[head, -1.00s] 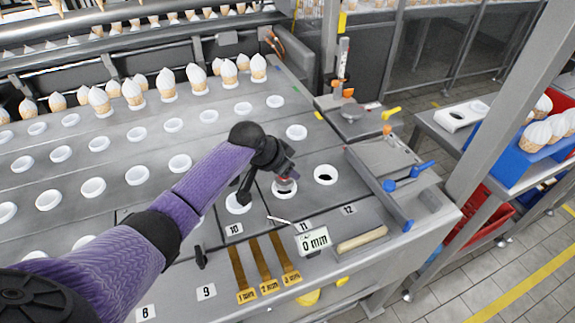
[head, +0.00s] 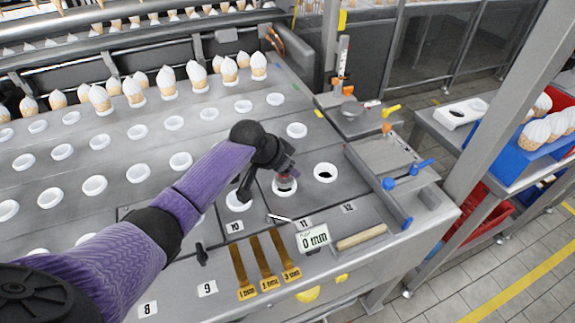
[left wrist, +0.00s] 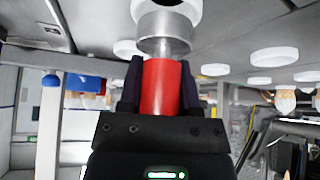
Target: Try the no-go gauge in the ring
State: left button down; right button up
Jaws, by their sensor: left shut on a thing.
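My left gripper (head: 283,178) is shut on the gauge, low over the ring by label 11. In the left wrist view the gauge (left wrist: 165,88) has a red grip between the dark fingers and a wider silver end pointing away from the gripper. The white ring (head: 286,191) sits in the grey plate, with its dark hole partly hidden by the gripper. It also shows in the left wrist view (left wrist: 178,14), just beyond the silver end. I cannot tell whether the silver end touches the ring or enters it. My right gripper is not in view.
An empty white ring (head: 325,173) lies to the right and another (head: 238,200) to the left. Cones (head: 133,92) stand at the back. A blue-ended bar (head: 378,187) bounds the right.

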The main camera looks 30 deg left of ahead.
pick_arm(q)
jog(key=shift+f+b, duration=0.3)
jog(key=shift+f, duration=0.25)
dwell(1.0)
jog(key=shift+r+n+y+p, duration=0.15)
jog(key=shift+n+y+p, duration=0.4)
jog(key=shift+p, duration=0.75)
dwell(2.1)
notch_tip(320, 180, up, 6)
jog(key=p, duration=0.5)
jog(key=shift+f+p, duration=0.25)
jog(key=shift+p, duration=0.05)
notch_tip(320, 180, up, 3)
jog(key=p, duration=0.2)
jog(key=shift+f+p, duration=0.15)
jog(key=shift+p, duration=0.15)
jog(key=shift+f, duration=0.1)
